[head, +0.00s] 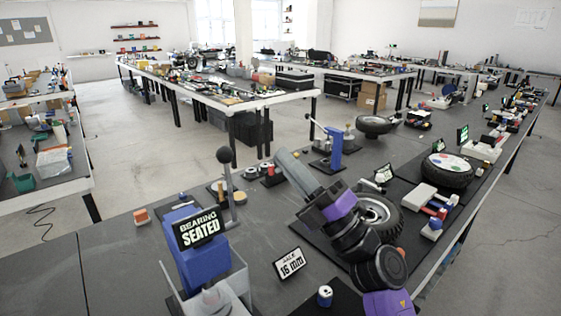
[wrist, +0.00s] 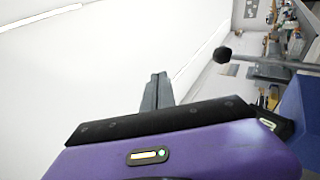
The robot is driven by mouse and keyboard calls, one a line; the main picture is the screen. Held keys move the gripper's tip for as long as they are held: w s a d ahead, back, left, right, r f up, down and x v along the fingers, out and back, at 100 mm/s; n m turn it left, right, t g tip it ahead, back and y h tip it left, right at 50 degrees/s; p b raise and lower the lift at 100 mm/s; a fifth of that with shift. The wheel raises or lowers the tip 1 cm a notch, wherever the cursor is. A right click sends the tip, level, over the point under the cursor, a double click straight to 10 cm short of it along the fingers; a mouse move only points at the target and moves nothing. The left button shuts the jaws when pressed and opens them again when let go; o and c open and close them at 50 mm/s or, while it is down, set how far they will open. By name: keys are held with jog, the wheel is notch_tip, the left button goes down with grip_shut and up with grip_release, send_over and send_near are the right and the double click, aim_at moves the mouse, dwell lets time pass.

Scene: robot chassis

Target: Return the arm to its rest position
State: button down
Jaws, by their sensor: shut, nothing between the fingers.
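My arm (head: 352,236), black with purple bands, rises from the lower right of the head view and leans up and to the left above the bench. My gripper (head: 283,156) is its grey end, pointing up and left, clear of the bench top. In the wrist view my gripper (wrist: 159,78) has its grey fingers together, with nothing held, against a pale wall or ceiling. The arm hides part of the bench behind it.
A blue press (head: 197,255) with a "BEARING SEATED" sign and a black-knobbed lever (head: 225,156) stands left of my arm. A tyred wheel (head: 378,214) lies behind it. A "JACK 16 MM" sign (head: 290,263) and a small can (head: 324,296) stand in front. The bench's left end is mostly bare.

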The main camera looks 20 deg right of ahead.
dwell(0.4)
jog(key=s+d+r+m+t+h, duration=0.1)
jog(key=s+d+m+t+h, duration=0.25)
jog(key=m, duration=0.35)
jog(key=s+f+m+g+h, duration=0.1)
jog(key=s+f+m+h, duration=1.05)
jog(key=f+m, duration=0.2)
jog(key=s+a+f+m+g, duration=0.1)
jog(key=s+f+m+g, duration=0.1)
jog(key=s+f, duration=0.3)
jog(key=s+a+f+m+g+y, duration=0.1)
jog(key=s+f+g, duration=0.3)
jog(key=s, duration=0.9)
jog(key=s+a+f+m+g, duration=0.1)
jog(key=s+f+m+g, duration=0.1)
jog(key=s+f, duration=0.4)
jog(key=s+g, duration=0.1)
jog(key=s, duration=0.2)
jog(key=shift+s+m, duration=0.15)
jog(key=shift+m, duration=0.2)
jog(key=shift+g, duration=0.25)
